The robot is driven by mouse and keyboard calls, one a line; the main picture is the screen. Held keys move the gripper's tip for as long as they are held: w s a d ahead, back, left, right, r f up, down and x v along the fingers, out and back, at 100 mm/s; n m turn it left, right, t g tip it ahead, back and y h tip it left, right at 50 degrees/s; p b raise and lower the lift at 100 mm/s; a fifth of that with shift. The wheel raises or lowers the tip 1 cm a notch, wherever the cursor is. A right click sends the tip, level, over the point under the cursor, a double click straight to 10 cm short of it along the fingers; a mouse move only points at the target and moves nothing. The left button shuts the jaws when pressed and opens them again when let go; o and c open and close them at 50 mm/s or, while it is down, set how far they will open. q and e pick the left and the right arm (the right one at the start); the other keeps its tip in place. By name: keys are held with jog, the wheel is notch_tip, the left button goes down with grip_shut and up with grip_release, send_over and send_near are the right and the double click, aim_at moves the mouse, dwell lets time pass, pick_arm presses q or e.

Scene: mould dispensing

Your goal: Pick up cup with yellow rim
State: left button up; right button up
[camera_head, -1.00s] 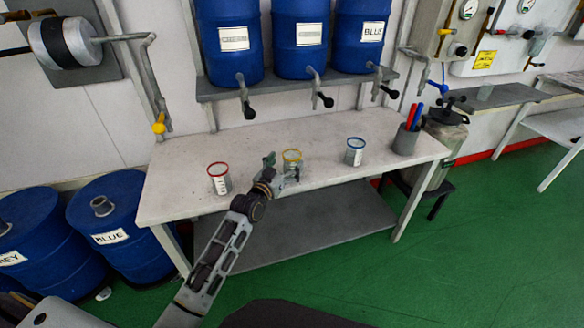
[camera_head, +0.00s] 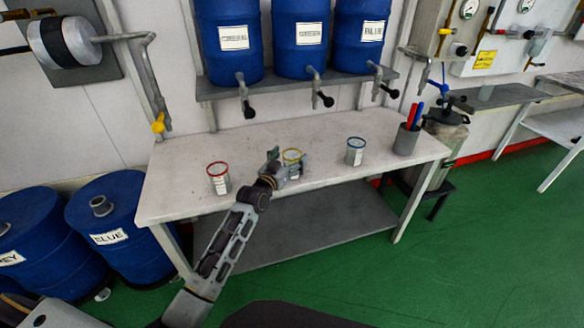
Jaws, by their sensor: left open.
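The cup with the yellow rim (camera_head: 292,156) stands upright on the white table (camera_head: 180,170), between a red-rimmed cup (camera_head: 219,180) on its left and a blue-rimmed cup (camera_head: 355,152) on its right. My left gripper (camera_head: 286,163) is open, right at the yellow-rimmed cup, with its fingers around or just in front of the cup's near side. The gripper hides the lower part of the cup. I cannot tell whether the fingers touch it. My right gripper is not in view.
A grey holder (camera_head: 405,140) with red and blue pens stands at the table's right end. Above the table, blue barrels (camera_head: 299,50) with taps (camera_head: 315,85) sit on a shelf. More blue drums (camera_head: 120,225) stand on the floor at left. The table's front left is clear.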

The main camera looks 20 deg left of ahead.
pick_arm(q)
jog(key=shift+w+d, duration=0.2)
jog(key=shift+w, duration=0.8)
jog(key=c, duration=1)
